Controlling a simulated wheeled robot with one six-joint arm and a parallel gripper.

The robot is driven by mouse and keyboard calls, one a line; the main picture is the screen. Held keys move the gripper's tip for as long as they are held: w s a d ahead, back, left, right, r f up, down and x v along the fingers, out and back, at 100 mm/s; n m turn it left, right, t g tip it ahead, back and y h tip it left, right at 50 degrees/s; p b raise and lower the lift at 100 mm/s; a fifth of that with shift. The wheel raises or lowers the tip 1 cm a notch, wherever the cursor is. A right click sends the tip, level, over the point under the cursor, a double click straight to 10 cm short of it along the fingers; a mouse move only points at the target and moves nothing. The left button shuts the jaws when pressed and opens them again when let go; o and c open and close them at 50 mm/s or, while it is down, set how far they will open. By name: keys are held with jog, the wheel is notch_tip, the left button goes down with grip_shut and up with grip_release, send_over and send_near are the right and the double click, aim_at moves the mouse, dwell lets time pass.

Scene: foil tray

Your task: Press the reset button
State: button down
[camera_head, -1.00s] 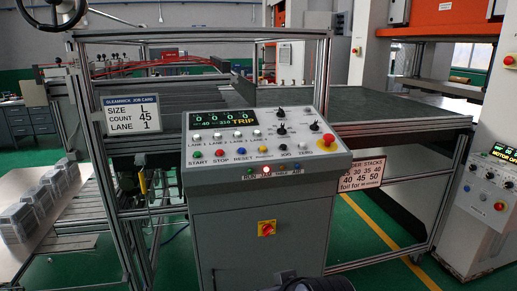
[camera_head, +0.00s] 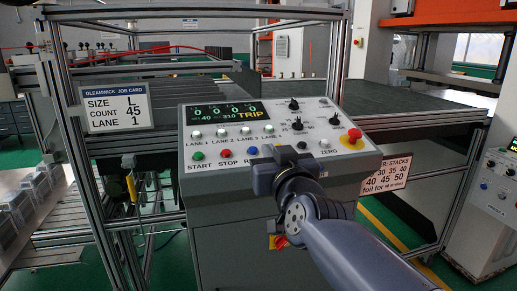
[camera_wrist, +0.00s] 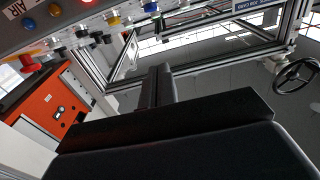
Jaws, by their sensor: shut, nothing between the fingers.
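The blue reset button (camera_head: 252,150) is on the lower row of the sloped grey control panel (camera_head: 215,172). Its label is mostly covered by my gripper. The red stop button (camera_head: 226,153) and green start button (camera_head: 198,156) are to its left. My gripper (camera_head: 266,165) is shut and empty, in front of the panel's lower edge, just right of and below the blue button. I cannot tell whether they touch. In the wrist view my shut fingers (camera_wrist: 160,75) point toward the panel's underside edge, where a blue button (camera_wrist: 150,7) sticks out, apart from the fingertips.
A red emergency knob (camera_head: 353,134) on a yellow base stands at the panel's right. The display (camera_head: 228,113) reads TRIP. Black knobs and white lane buttons fill the upper panel. A job card (camera_head: 115,105) hangs on the frame at left.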

jog(key=shift+w, duration=0.1)
send_over(256, 149)
jog(key=s, duration=0.4)
jog(key=shift+w+d+r, duration=0.15)
jog(key=shift+d+r, duration=0.05)
jog(key=f, duration=0.1)
jog(key=f+b, duration=0.1)
jog(key=shift+w+a+f, duration=0.1)
jog(key=shift+w+f, duration=0.4)
jog(key=shift+f, duration=0.4)
